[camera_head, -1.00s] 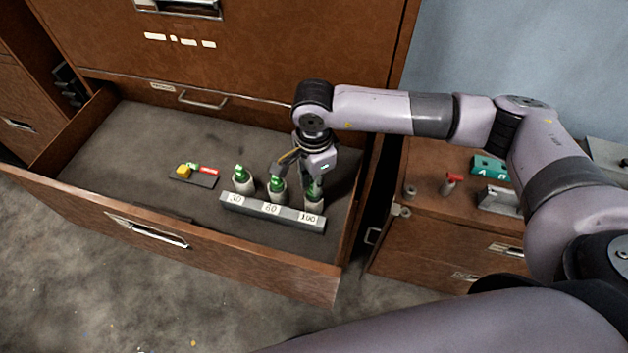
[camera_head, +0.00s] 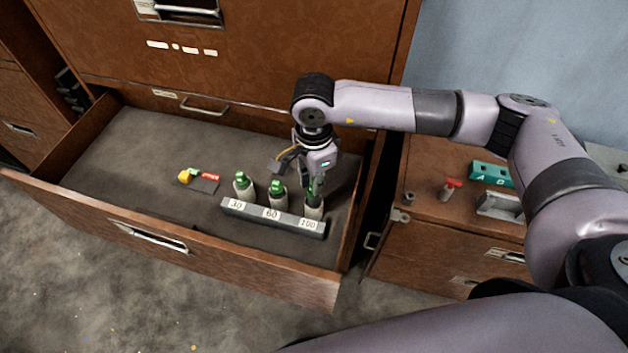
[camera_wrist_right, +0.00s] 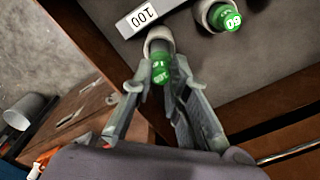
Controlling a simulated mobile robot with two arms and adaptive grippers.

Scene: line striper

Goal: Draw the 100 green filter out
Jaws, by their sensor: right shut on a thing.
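The 100 green filter (camera_wrist_right: 161,72) stands at the mouth of its pale round holder (camera_wrist_right: 158,38), behind the rack label marked 100 (camera_head: 308,224). My right gripper (camera_head: 315,189) is above that holder, pointing down, with its fingers shut on the filter's green body. In the wrist view the two fingers (camera_wrist_right: 161,88) lie on either side of it. They partly hide it in the head view. The 60 green filter (camera_head: 278,187) and the 30 green filter (camera_head: 241,178) stand in their own holders to the left. My left gripper is not in view.
The rack's grey label bar (camera_head: 248,209) lies in the open wooden drawer (camera_head: 140,150). A dark plate with yellow, green and red parts (camera_head: 200,182) lies left of the rack. A wooden cabinet (camera_head: 440,240) with small items stands right of the drawer.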

